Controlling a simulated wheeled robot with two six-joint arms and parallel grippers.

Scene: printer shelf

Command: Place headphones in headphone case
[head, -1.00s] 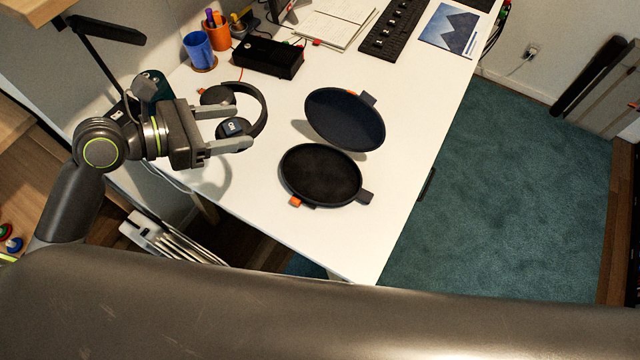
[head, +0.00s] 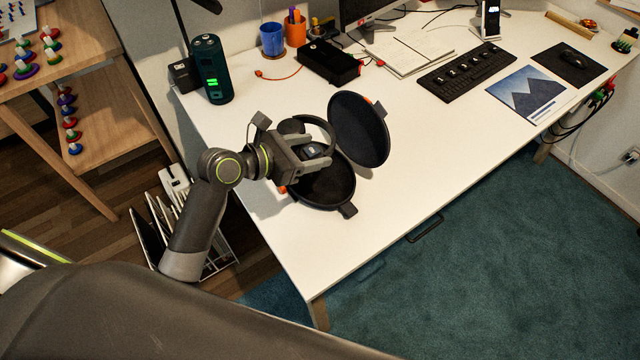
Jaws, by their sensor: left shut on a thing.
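The black headphones (head: 331,128) are in my left gripper (head: 322,156), which is shut on them at one ear cup. The headband shows beyond the fingers, and the other ear cup (head: 291,126) is behind the gripper. The dark oval headphone case lies open on the desk. Its lower half (head: 330,188) is below the gripper and partly covered by it. Its other half (head: 360,130) is behind and to the right. The headphones overlap the case in the head view; I cannot tell whether they touch it. My right gripper is not in view.
A black box (head: 328,62), blue cup (head: 272,40), orange cup (head: 295,32) and dark green cylinder (head: 211,70) stand at the back of the white desk (head: 420,165). A keyboard (head: 466,70) is farther right. The desk right of the case is clear.

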